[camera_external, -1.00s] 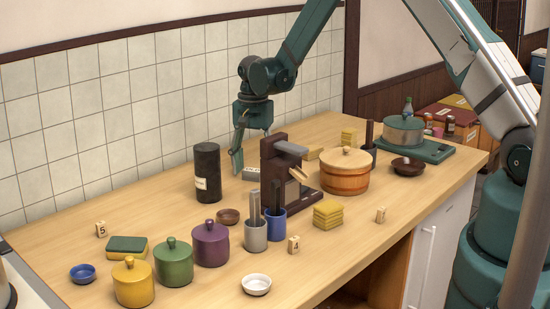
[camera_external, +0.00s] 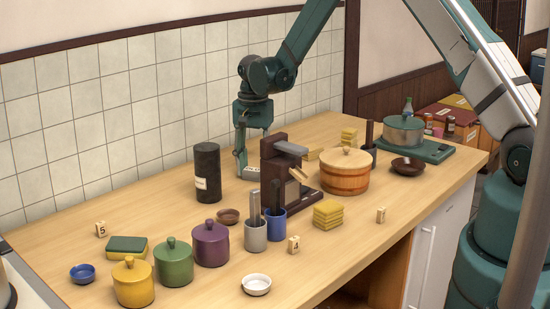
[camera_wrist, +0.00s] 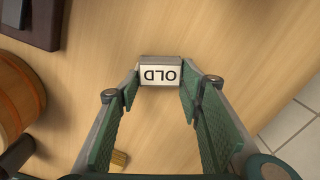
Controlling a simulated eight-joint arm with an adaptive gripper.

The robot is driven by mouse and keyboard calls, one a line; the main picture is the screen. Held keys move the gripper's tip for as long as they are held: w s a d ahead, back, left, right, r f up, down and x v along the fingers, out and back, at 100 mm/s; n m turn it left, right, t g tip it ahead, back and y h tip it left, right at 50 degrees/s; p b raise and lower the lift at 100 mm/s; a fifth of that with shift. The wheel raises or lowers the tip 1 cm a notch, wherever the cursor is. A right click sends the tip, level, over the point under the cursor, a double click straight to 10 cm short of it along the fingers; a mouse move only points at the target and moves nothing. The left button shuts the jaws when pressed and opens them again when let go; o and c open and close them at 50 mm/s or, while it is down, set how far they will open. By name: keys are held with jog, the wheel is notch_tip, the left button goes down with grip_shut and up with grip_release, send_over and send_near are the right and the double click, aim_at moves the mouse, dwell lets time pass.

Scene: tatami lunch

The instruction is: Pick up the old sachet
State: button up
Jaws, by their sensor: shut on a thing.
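The old sachet (camera_wrist: 160,74) is a small pale block with a label reading "OLD", upside down in the wrist view. My gripper (camera_wrist: 160,90) has a fingertip against each side of it, shut on it. In the external view my gripper (camera_external: 243,170) points down near the tiled wall, and the sachet (camera_external: 257,173) shows only in part at the fingertips. It is at or just above the counter; I cannot tell whether it touches the wood.
A black canister (camera_external: 207,174) stands left of my gripper. A dark brown dispenser (camera_external: 276,165) stands close on the right, with a wooden tub (camera_external: 344,174) beyond it. Colored lidded jars (camera_external: 174,264) and cups (camera_external: 255,236) stand in front. The wall (camera_external: 175,105) is close behind.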

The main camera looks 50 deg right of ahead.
aim_at(254, 168)
notch_tip(254, 168, up, 10)
jog(key=shift+b, duration=0.4)
dwell(0.3)
